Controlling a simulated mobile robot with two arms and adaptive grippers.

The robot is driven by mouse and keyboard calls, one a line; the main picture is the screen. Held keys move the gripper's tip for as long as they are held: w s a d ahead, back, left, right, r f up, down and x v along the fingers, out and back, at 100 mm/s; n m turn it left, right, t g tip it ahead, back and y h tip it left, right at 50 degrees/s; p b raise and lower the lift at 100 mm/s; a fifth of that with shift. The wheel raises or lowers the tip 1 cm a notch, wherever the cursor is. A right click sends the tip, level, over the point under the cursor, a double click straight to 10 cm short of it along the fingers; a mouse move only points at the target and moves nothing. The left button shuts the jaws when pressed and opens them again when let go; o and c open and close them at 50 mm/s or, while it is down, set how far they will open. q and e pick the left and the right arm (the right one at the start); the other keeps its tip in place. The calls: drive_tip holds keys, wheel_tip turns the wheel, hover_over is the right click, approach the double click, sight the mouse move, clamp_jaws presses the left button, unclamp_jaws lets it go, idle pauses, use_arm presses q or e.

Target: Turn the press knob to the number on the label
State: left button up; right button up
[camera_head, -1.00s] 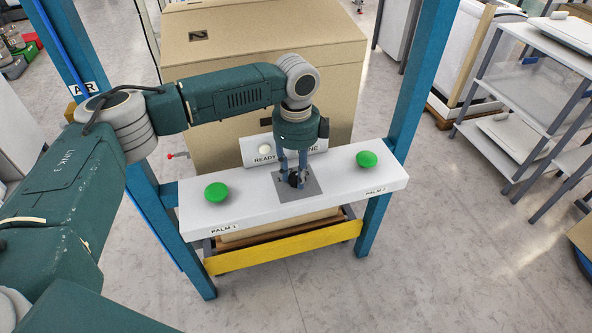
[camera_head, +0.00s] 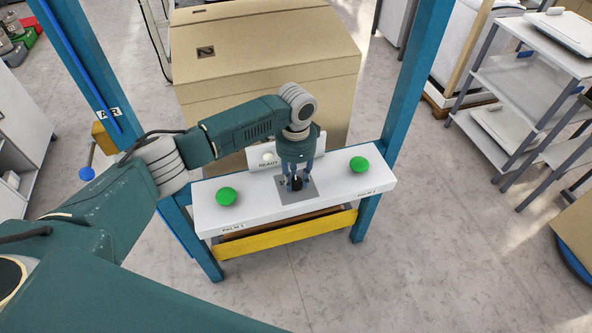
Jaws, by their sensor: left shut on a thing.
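The press knob (camera_head: 297,184) is small and black and sits on a grey square plate (camera_head: 311,190) in the middle of the white control panel (camera_head: 250,205). My left gripper (camera_head: 296,182) points down at the plate, with its fingers shut around the knob. The fingers partly cover the knob, and I cannot read its setting or any number on the plate. A sign reading READY, with a pale lamp (camera_head: 268,157), stands behind the panel and is partly hidden by my left arm. My right gripper is not in view.
Green palm buttons stand on the panel at left (camera_head: 227,196) and right (camera_head: 359,164), labelled PALM 1 and PALM 2. Blue posts flank the panel. A grey shelf rack (camera_head: 520,85) stands at right. The floor in front is clear.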

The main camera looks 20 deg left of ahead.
sight(296, 180)
use_arm(q)
drive_tip(key=shift+n+p, duration=0.8)
drive_tip(key=shift+n, duration=0.2)
drive_tip(key=o, duration=1.1)
drive_tip(key=shift+o, duration=0.2)
drive_tip(key=shift+r, duration=0.25)
wheel_tip(296, 180, up, 12)
drive_tip(key=shift+f, duration=0.25)
